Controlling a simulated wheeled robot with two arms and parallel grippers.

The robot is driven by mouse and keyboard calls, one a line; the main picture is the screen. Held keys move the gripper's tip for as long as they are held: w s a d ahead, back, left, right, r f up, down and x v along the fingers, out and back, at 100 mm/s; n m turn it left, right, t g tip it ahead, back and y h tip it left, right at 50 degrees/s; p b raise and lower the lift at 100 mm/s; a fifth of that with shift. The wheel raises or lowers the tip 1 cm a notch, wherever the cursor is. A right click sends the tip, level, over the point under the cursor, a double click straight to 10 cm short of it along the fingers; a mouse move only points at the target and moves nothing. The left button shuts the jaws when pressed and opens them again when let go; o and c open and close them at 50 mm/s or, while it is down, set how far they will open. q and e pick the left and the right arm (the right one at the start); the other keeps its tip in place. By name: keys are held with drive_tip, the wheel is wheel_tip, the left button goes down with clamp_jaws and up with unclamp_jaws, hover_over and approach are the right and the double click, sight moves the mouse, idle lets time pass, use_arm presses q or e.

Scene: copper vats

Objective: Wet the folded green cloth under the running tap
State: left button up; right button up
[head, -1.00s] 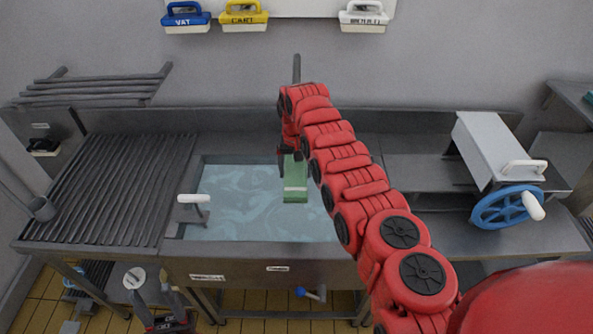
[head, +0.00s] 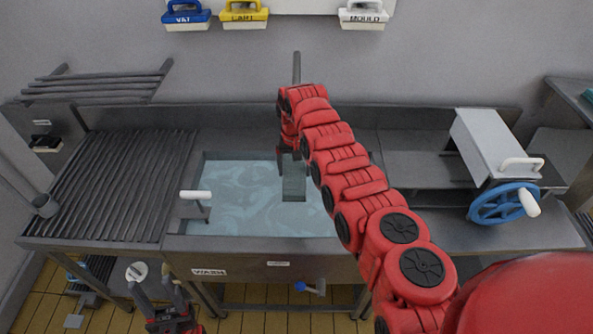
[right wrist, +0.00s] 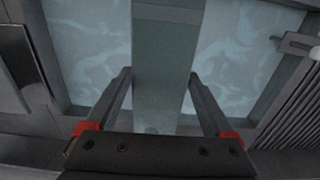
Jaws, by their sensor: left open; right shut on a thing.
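The folded cloth (head: 293,180) now looks dark grey-green, with its pale band barely showing. It hangs over the water of the sink basin (head: 246,243). My right gripper (head: 291,155) is shut on the cloth, partly hidden by its own arm. In the right wrist view the cloth (right wrist: 162,70) is a grey-green strip between the two fingers. A grey upright pipe (head: 297,68), perhaps the tap, rises behind my arm; its outlet and any stream are hidden. My left gripper (head: 158,292) is open and empty, low in front of the sink bench.
A white-handled lever (head: 195,195) stands at the basin's left edge. A ribbed drainboard (head: 125,185) lies left. A grey machine with a blue handwheel (head: 500,205) stands right. Blue (head: 187,15), yellow (head: 244,15) and white (head: 363,15) brushes hang on the wall.

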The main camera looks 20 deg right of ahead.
drive_tip(key=shift+w+d+f+b, duration=0.1)
drive_tip(key=shift+w+d+b, duration=0.25)
drive_tip(key=shift+b, duration=1.1)
drive_tip(key=shift+s+d+r+p, duration=0.3)
drive_tip(key=shift+d+p, duration=0.25)
drive_tip(key=shift+p, duration=0.65)
drive_tip(key=shift+s+d+p, duration=0.2)
drive_tip(key=shift+s+p, duration=0.05)
drive_tip(key=shift+p, duration=0.45)
drive_tip(key=p, duration=0.1)
drive_tip(key=s+p, duration=0.1)
drive_tip(key=p, duration=0.1)
drive_tip(key=shift+d, duration=0.2)
drive_tip(key=shift+s+d+f+p, duration=0.15)
drive_tip(key=shift+s+d+p, duration=1.7)
drive_tip(key=shift+p, duration=0.25)
